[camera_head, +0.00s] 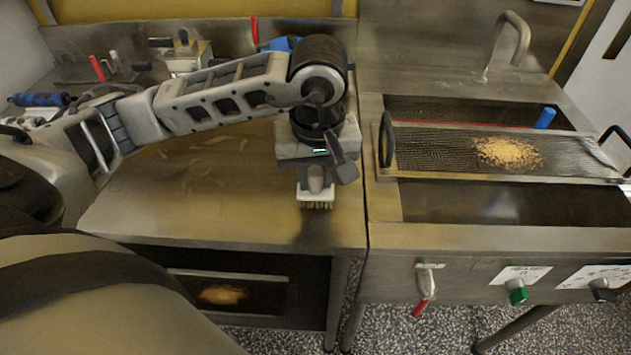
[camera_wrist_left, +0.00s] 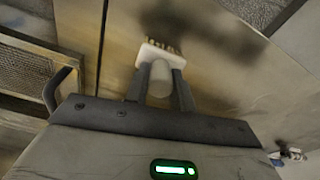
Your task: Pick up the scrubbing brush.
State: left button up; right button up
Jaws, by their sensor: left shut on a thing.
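The scrubbing brush (camera_head: 316,194) has a pale block and tan bristles that point down. My left gripper (camera_head: 317,182) is shut on the brush above the right part of the steel table (camera_head: 160,215). In the left wrist view the two dark fingers (camera_wrist_left: 161,88) sit on either side of the brush's pale rounded handle (camera_wrist_left: 160,80), with its white block (camera_wrist_left: 160,54) beyond them. A shadow lies on the steel near it; I cannot tell exactly how far the bristles are from the surface. My right gripper is not in view.
A mesh tray (camera_head: 430,150) with tan crumbs (camera_head: 507,153) lies across the sink (camera_head: 515,203) on the right. A tap (camera_head: 507,45) stands behind it. Tools and a blue roller (camera_head: 40,99) lie at the back left. The table's front left is clear.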

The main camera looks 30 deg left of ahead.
aim_at(317, 170)
pick_arm(q)
jog(key=shift+r, duration=0.15)
jog(key=shift+r, duration=0.25)
notch_tip(317, 170, up, 3)
jog(key=shift+d+f+b, duration=0.1)
jog(key=shift+f+b, duration=0.05)
jog(key=shift+b, duration=0.35)
jog(key=s+d+r, duration=0.6)
jog(key=d+r, duration=0.3)
jog(key=d, duration=0.3)
jog(key=shift+s+r+p, duration=0.25)
jog(key=shift+s+p, duration=0.1)
jog(key=shift+p, duration=0.05)
jog(key=shift+o, duration=0.6)
jog(key=shift+f, duration=0.1)
